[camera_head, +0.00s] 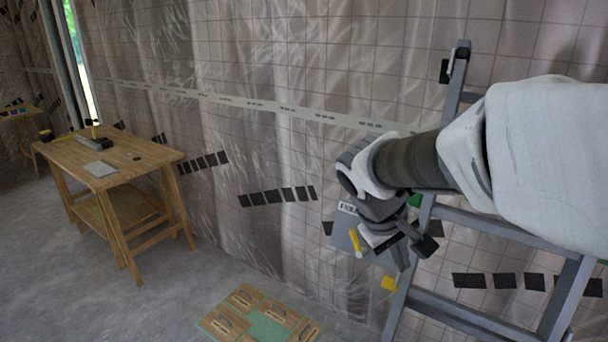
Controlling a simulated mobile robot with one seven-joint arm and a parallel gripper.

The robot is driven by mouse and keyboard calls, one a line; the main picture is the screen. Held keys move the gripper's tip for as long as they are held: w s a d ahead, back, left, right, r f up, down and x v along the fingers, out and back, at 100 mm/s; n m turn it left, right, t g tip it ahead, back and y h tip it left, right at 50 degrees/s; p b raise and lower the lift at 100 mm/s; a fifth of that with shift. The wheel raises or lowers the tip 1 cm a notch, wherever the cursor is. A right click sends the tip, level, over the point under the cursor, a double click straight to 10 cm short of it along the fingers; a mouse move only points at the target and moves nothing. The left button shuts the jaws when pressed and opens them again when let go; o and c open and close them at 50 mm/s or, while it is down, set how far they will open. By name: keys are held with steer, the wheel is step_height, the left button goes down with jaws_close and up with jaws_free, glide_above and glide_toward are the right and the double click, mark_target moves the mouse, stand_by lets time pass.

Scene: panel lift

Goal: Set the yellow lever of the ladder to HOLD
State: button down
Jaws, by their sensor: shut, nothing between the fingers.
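The grey ladder (395,318) stands at the right against the plastic-covered wall. A small grey plate (343,238) with a white label (349,208) sits at its left rail, partly behind my gripper. The yellow lever (356,242) shows on this plate, tilted, its upper end to the left. The label's text is too small to read, so I cannot tell the lever's setting. My gripper (402,262) is shut and empty, just right of the lever. The fingers are partly hidden and dark; I cannot tell whether they touch the plate. A small yellow piece (389,283) shows below.
A wooden workbench (140,152) with a few small items stands at the left. A low wooden panel with green parts (262,318) lies on the floor at the bottom middle. The grey floor between them is clear. My arm covers much of the upper ladder.

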steer(key=w+a+f+n+h+b, duration=0.1)
steer(key=w+f+n+h, duration=0.2)
steer(key=w+f, duration=0.45)
steer(key=n+t+h+b, duration=0.4)
steer(key=n+t, duration=0.4)
steer(key=n, duration=0.1)
glide_toward(357, 243)
steer(key=w+a+f, duration=0.2)
steer(key=a+f, duration=0.1)
steer(key=a, duration=0.5)
steer(key=shift+w+d+r, duration=0.1)
steer(key=shift+d+r, duration=0.1)
steer(key=shift+d, duration=0.1)
steer(key=shift+w+d+r+p, duration=0.1)
steer(key=shift+w+d+p, duration=0.3)
steer(key=shift+w+d, duration=0.9)
steer(key=shift+w+d+r+p, duration=0.15)
steer(key=shift+w+d+p, duration=0.25)
steer(key=shift+d, duration=1.75)
steer(key=shift+w+d+r+p, duration=0.1)
steer(key=shift+w+d+p, duration=0.3)
steer(key=shift+w+d, duration=0.9)
steer(key=shift+s+d+b, duration=0.35)
steer(key=shift+s, duration=0.05)
